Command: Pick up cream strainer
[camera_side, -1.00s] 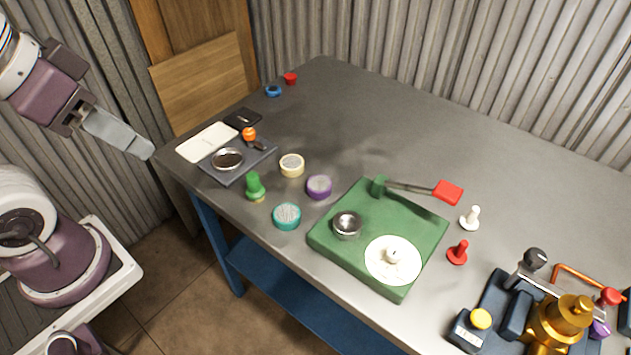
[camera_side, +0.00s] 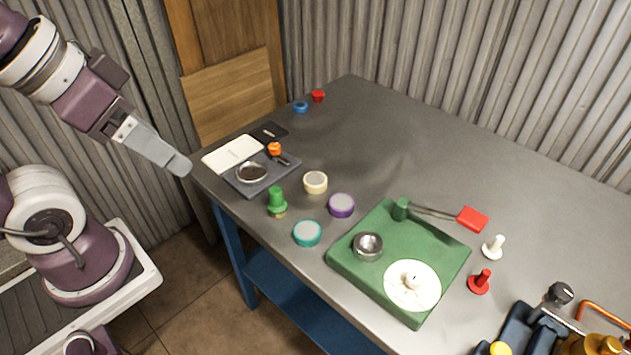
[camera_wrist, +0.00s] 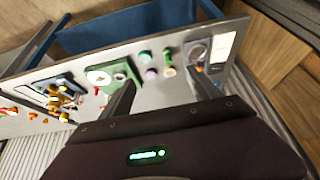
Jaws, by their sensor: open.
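The cream strainer (camera_side: 315,182) is a short round ring with a cream side and a grey mesh top. It lies flat on the grey table, between the dark scale and the purple strainer (camera_side: 341,205). In the wrist view it is a small pale disc (camera_wrist: 169,72) between my fingers, far off. My gripper (camera_side: 182,166) is open and empty, in the air by the table's left corner, apart from the strainer. The side view shows its fingers nearly in line; the wrist view shows both fingers spread (camera_wrist: 163,90).
A green tamper (camera_side: 277,201) and a teal strainer (camera_side: 307,233) stand near the front edge. A dark scale (camera_side: 262,175) with a metal dish lies left of the cream strainer. A green board (camera_side: 438,255) with a cup and white disc lies right. The table's back middle is clear.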

